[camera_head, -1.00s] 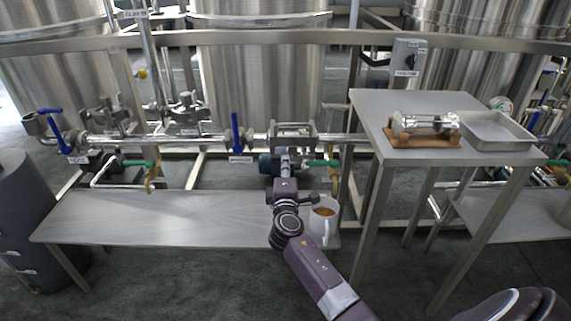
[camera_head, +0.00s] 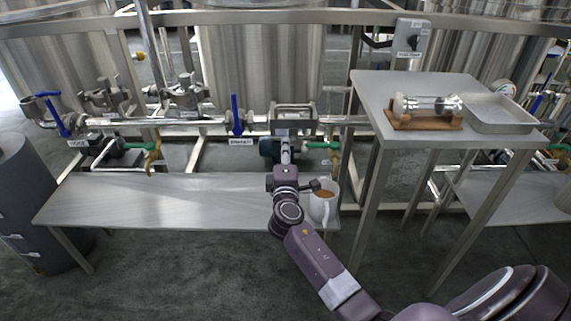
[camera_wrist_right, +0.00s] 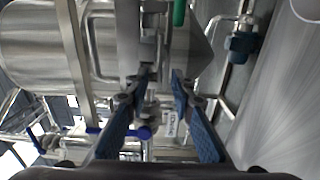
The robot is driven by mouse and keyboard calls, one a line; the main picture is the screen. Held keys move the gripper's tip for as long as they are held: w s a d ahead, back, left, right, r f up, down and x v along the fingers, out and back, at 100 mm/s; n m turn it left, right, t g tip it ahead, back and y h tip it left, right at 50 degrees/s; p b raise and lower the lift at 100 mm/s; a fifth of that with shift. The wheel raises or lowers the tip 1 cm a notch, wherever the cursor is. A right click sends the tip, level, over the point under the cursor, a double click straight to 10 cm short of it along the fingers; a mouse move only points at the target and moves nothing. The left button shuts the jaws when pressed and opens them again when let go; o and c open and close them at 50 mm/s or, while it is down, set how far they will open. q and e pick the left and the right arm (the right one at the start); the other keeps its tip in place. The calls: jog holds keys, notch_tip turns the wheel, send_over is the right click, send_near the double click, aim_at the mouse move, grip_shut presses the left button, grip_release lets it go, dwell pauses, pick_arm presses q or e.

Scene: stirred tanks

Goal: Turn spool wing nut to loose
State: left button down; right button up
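My right gripper (camera_head: 286,148) reaches up to a metal pipe fitting with a rectangular bracket (camera_head: 293,109) on the horizontal pipe line. In the right wrist view the gripper (camera_wrist_right: 161,74) is open, its two blue-padded fingers apart on either side of small metal fitting parts (camera_wrist_right: 150,110). I cannot clearly make out the spool wing nut among these parts, and the gripper hides part of the fitting in the head view. Contact between fingers and metal cannot be told. My left gripper is not in view.
A blue valve handle (camera_head: 236,114) stands left of the gripper. A white mug (camera_head: 323,203) with brown liquid sits on the low bench (camera_head: 150,205), close beside my right arm. A higher table (camera_head: 375,95) at right bears a wooden stand (camera_head: 425,123) with a glass cylinder and a metal tray (camera_head: 497,128).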

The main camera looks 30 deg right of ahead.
jog(key=v, duration=1)
jog(key=shift+s, duration=0.1)
